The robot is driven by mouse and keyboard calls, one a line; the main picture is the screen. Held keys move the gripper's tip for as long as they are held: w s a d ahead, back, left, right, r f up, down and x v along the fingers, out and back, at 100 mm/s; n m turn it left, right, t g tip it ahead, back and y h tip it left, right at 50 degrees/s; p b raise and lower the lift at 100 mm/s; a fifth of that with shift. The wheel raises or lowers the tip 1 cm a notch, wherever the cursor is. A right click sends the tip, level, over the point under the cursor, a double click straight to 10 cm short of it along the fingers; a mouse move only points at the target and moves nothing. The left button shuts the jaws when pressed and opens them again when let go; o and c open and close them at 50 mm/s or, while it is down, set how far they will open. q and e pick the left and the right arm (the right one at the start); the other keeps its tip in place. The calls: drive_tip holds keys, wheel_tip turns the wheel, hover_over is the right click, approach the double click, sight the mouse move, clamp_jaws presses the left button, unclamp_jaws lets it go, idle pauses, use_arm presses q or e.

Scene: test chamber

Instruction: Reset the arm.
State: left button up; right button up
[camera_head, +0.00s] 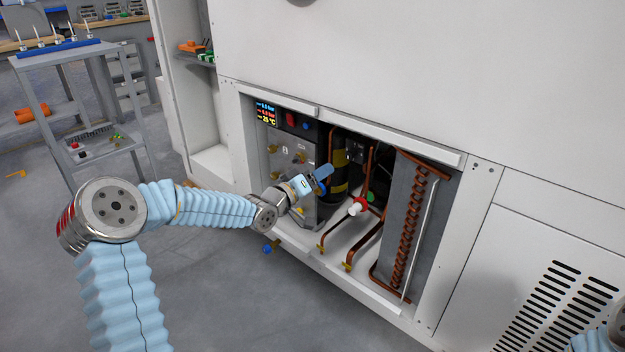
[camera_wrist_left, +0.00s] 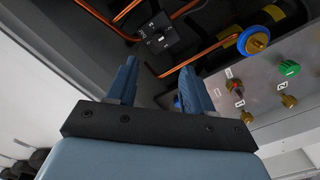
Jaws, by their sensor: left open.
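My left arm comes in from the left in the head view and reaches into the open bay of a white cabinet. My left gripper (camera_head: 322,174) is in front of the control panel and pipes there, its blue fingers partly overlapping them. In the left wrist view the two blue fingers of the gripper (camera_wrist_left: 158,76) are spread apart with nothing between them. Beyond them are a black switch box (camera_wrist_left: 158,38) and copper pipes. A blue round knob (camera_wrist_left: 254,40) and a green knob (camera_wrist_left: 289,68) are to the right. My right gripper is out of view; only part of that arm shows at bottom right.
The bay holds a small display (camera_head: 265,113), a finned coil (camera_head: 408,215) and a red-and-white valve (camera_head: 357,207). A grey shelf cart (camera_head: 60,110) stands at left.

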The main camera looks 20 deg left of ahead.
use_arm(q)
drive_tip(key=v, duration=0.2)
drive_tip(key=shift+s+a, duration=0.1)
drive_tip(key=shift+s, duration=0.15)
drive_tip(key=s+d+f+g+p, duration=0.1)
drive_tip(key=s+d+f+g, duration=0.4)
drive_tip(key=f, duration=0.6)
drive_tip(key=s+d+f+g+p, duration=0.25)
drive_tip(key=s+d+f, duration=0.45)
drive_tip(key=f, duration=0.4)
drive_tip(key=s+d+f+m+g+y, duration=0.1)
drive_tip(key=s+f+g, duration=0.3)
drive_tip(key=s, duration=0.7)
drive_tip(key=s+d+f+m+g+y, duration=0.1)
drive_tip(key=s+d+f+m+g, duration=0.1)
drive_tip(key=s+f, duration=0.5)
drive_tip(key=s+d+g, duration=0.1)
drive_tip(key=s+g, duration=0.1)
drive_tip(key=s, duration=0.2)
drive_tip(key=shift+s+f+g+p, duration=0.3)
drive_tip(key=shift+f+g+p, duration=0.05)
drive_tip(key=shift+p, duration=0.05)
drive_tip(key=shift+w+d, duration=0.1)
